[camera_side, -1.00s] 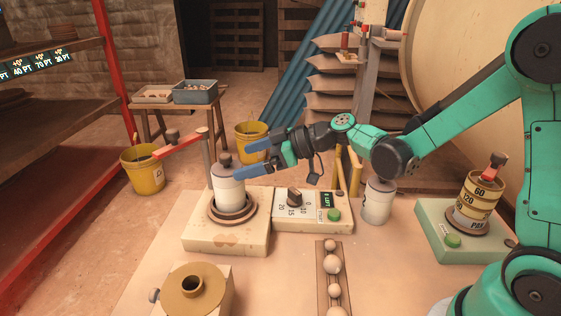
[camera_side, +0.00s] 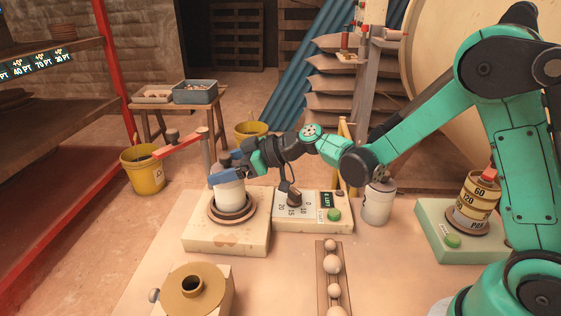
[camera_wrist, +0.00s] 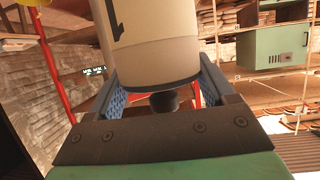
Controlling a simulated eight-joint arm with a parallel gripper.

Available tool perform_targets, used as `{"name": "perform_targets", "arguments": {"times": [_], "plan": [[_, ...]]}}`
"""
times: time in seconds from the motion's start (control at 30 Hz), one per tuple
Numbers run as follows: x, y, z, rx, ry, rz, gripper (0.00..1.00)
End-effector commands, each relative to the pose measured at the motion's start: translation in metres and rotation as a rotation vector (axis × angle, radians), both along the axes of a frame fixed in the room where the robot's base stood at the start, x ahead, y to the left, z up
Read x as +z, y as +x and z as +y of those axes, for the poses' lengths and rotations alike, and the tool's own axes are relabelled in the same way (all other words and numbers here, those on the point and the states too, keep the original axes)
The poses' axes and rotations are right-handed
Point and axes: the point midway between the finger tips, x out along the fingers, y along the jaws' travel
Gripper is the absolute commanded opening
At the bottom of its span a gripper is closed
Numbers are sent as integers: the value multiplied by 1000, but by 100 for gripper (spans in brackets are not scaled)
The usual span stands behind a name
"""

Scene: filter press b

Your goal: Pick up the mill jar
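A white jar, taken as the mill jar (camera_side: 230,195), stands upright in the ringed seat (camera_side: 232,216) of the cream base at left. It fills the top of the wrist view (camera_wrist: 155,40), with a dark mark on its side and a dark knob beside its rim. My gripper (camera_side: 224,168) is at the jar's upper part, its blue fingers on either side. In the wrist view the fingers (camera_wrist: 155,95) flank the jar; whether they press on it cannot be told. The jar's lid is mostly hidden in the side view.
A second white jar (camera_side: 378,204) stands right of the dial control box (camera_side: 312,212). A red lever (camera_side: 178,146) on a post stands close behind the jar. A green base (camera_side: 455,240) holds a banded canister. A brown round fixture (camera_side: 190,290) and a rail of balls (camera_side: 333,264) are in front.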

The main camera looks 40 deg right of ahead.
Motion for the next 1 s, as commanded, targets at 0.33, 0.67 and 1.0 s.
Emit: {"name": "perform_targets", "arguments": {"times": [0.33, 0.67, 1.0], "plan": [[0, 0, 0, 1, 1, 0, 0], [12, 0, 0, 1, 2, 0, 0], [81, -1, 0, 1, 2, 0, 0]]}}
